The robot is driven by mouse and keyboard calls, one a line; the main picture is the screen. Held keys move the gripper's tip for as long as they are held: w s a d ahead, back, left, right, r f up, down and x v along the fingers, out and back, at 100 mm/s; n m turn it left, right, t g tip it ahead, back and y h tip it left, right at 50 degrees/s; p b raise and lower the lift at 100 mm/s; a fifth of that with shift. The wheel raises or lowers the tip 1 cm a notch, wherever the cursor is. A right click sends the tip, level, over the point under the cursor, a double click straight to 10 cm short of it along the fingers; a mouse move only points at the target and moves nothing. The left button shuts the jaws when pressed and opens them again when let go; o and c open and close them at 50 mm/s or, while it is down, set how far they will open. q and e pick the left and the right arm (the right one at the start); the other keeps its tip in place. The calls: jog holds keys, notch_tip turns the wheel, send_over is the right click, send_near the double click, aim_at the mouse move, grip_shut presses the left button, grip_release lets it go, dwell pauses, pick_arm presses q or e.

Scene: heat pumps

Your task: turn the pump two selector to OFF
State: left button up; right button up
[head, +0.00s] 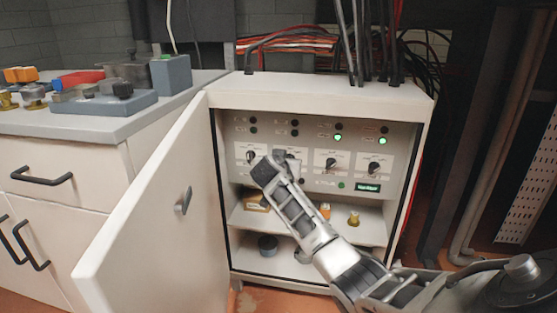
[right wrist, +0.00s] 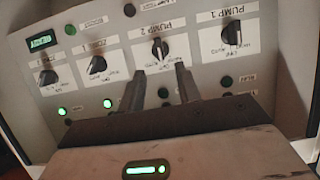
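The pump two selector (right wrist: 160,50) is a black knob on a white plate marked PUMP 2, upside down in the right wrist view. A pale mark shows on it; I cannot tell which position it reads. In the head view it is the second knob from the left, mostly hidden behind my right gripper (head: 272,162). In the right wrist view the fingers of my right gripper (right wrist: 160,86) are apart, with nothing between them. They point at the PUMP 2 plate, just short of the knob. My left gripper is not in view.
The cabinet (head: 330,92) stands open, its door (head: 160,235) swung out to the left. The PUMP 1 knob (right wrist: 232,34) is beside PUMP 2, with further knobs (head: 331,164) on the other side. Shelves with small parts lie below. A counter (head: 120,122) with devices is at left.

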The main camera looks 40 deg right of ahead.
pick_arm(q)
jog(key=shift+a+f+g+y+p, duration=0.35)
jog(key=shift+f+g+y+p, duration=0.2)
jog(key=shift+p, duration=0.45)
pick_arm(e)
jog(key=v, duration=0.8)
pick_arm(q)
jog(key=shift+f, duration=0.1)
pick_arm(e)
jog(key=shift+s+a, duration=0.1)
